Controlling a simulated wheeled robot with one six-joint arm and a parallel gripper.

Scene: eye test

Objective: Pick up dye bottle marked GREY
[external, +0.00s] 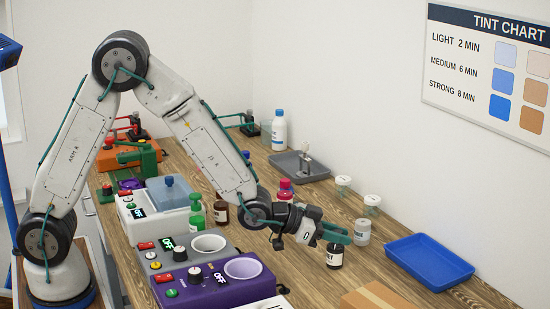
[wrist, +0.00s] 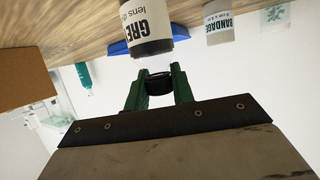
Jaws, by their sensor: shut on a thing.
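The dye bottle marked GREY (external: 335,256) is dark with a white label and a black cap. In the external view it is upright at the wooden table, below my fingertips, with its label partly showing. In the wrist view the bottle (wrist: 148,32) appears upside down, its label reading "GRE" and "lens d". My gripper (external: 335,234) has green fingers and reaches over the bottle from the left. The fingers (wrist: 158,88) are shut on the bottle's black cap. I cannot tell whether the bottle's base touches the table.
A pale jar labelled BANDAGE (wrist: 219,22) stands close beside the bottle; it also shows in the external view (external: 362,233). A blue tray (external: 430,263) lies to the right. A cardboard box (external: 378,298) is in front. Purple machine (external: 215,290) and red-capped bottle (external: 285,188) are left.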

